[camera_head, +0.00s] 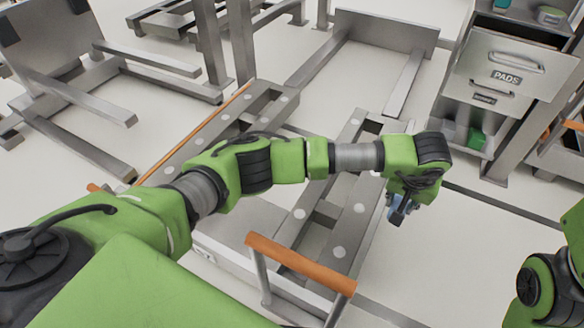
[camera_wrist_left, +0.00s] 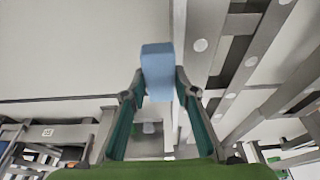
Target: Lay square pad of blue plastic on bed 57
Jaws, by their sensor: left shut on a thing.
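The blue pad (camera_wrist_left: 157,70) is a small light-blue block between the fingertips of my left gripper (camera_wrist_left: 158,88) in the left wrist view. The gripper is shut on it. In the head view, my left gripper (camera_head: 400,212) hangs fingers down above floor just right of the near metal bed frame (camera_head: 338,250), and a bit of blue shows at its fingers. The frame has long rails with round pale pads. I can read no number 57 on it. My right arm shows at the right edge; its gripper is out of view.
A cabinet with a drawer marked PADS (camera_head: 507,76) stands at the upper right, with a green item (camera_head: 477,138) on a lower shelf. An orange-topped handle (camera_head: 300,264) rises at the near end of the frame. More metal frames stand at upper left. Floor right of the gripper is clear.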

